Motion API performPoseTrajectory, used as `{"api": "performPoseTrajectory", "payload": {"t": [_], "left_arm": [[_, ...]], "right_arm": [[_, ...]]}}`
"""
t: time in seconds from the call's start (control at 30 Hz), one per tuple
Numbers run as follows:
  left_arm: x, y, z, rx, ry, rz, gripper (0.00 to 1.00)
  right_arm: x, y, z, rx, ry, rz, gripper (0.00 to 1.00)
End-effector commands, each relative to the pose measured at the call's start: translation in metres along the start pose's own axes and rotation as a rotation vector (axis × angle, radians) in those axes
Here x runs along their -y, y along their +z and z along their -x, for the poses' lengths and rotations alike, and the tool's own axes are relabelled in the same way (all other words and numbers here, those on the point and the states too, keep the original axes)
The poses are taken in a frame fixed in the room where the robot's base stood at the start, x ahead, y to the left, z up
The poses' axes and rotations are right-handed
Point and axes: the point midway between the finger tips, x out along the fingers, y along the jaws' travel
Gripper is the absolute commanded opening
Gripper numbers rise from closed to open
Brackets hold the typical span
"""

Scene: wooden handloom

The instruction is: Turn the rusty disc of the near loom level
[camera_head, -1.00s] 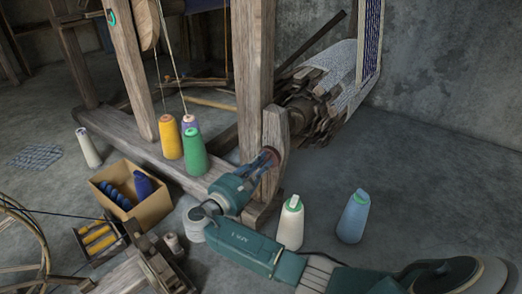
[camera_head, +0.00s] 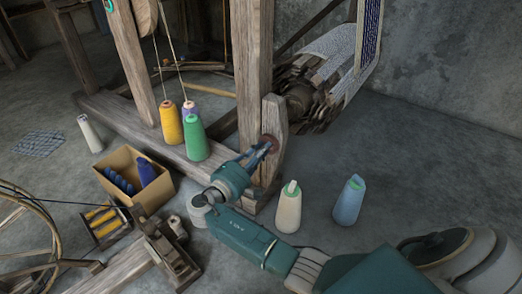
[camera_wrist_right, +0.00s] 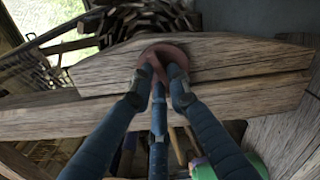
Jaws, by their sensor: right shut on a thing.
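The rusty disc (camera_head: 270,141) is a small reddish-brown round piece on the side of a short wooden upright of the near loom (camera_head: 254,70). In the right wrist view the disc (camera_wrist_right: 165,50) lies against a wooden beam, partly covered by the fingers. My right gripper (camera_head: 263,148) reaches it from the lower left. Its blue fingers, also in the right wrist view (camera_wrist_right: 160,76), are closed together on the disc. The fingers hide part of the disc, so its exact tilt cannot be told. My left gripper is not in view.
A cream cone (camera_head: 289,208) and a blue cone (camera_head: 349,200) stand on the floor right of my arm. A cardboard box (camera_head: 160,192), a green cone (camera_head: 195,140) and a yellow cone (camera_head: 171,125) are to the left.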

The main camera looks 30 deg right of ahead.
Motion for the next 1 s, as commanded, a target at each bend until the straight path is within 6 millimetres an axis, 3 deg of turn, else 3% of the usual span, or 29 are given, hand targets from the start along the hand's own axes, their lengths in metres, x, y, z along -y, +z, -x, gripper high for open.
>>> {"api": "performPoseTrajectory", "payload": {"t": [0.4,1.0], "left_arm": [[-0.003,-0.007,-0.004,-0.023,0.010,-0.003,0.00],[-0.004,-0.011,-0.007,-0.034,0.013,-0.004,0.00]], "right_arm": [[0.004,0.001,0.001,0.001,-0.004,-0.276,0.00],[0.003,0.002,0.001,0.001,-0.005,-0.360,0.00]]}}
